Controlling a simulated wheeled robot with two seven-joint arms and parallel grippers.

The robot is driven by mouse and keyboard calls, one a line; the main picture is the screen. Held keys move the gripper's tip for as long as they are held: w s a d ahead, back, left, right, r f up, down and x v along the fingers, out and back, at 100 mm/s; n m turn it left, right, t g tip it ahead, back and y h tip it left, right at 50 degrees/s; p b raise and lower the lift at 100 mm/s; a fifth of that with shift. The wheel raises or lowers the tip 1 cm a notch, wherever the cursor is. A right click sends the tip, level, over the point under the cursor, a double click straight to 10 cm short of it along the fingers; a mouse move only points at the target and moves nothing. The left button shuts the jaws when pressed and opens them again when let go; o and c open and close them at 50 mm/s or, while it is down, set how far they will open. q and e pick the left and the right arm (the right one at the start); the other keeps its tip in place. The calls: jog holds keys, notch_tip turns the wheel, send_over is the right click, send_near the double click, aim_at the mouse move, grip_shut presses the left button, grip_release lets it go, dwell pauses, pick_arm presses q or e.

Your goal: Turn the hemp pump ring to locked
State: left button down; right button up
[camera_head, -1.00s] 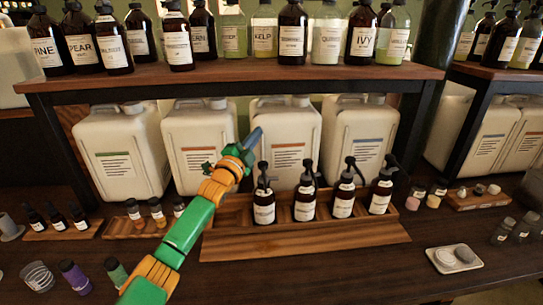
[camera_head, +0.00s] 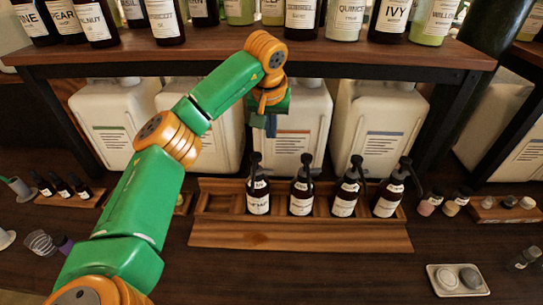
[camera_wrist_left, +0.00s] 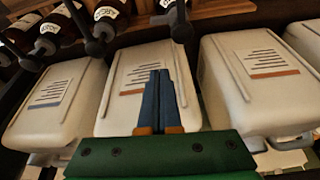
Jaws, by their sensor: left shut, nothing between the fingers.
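Several brown pump bottles with black pump heads stand upright in the wooden rack (camera_head: 300,236) in the head view: the leftmost (camera_head: 258,203), a second (camera_head: 301,206), a third (camera_head: 344,208) and the rightmost (camera_head: 386,206). Their labels are too small to read, so I cannot tell which is hemp, nor how any ring is turned. My left gripper (camera_head: 271,124) is shut and empty, above and behind the leftmost bottles, in front of the white canisters. Its blue fingers (camera_wrist_left: 162,100) lie together in the left wrist view, apart from the bottles. My right gripper is not in view.
White canisters (camera_head: 378,135) stand behind the rack under a wooden shelf (camera_head: 350,52) full of bottles. Small dropper bottles (camera_head: 62,188) are at left. A pale tray with stones (camera_head: 440,282) lies at right. The counter front of the rack is clear.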

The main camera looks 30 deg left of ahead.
aim_at(267, 171)
pick_arm(q)
notch_tip(267, 171, down, 10)
jog(key=p, duration=0.3)
jog(key=shift+s+d+r+p, duration=0.2)
jog(key=shift+s+d+p, duration=0.05)
jog(key=shift+s+p, duration=0.05)
jog(key=shift+w, duration=0.1)
dwell(0.3)
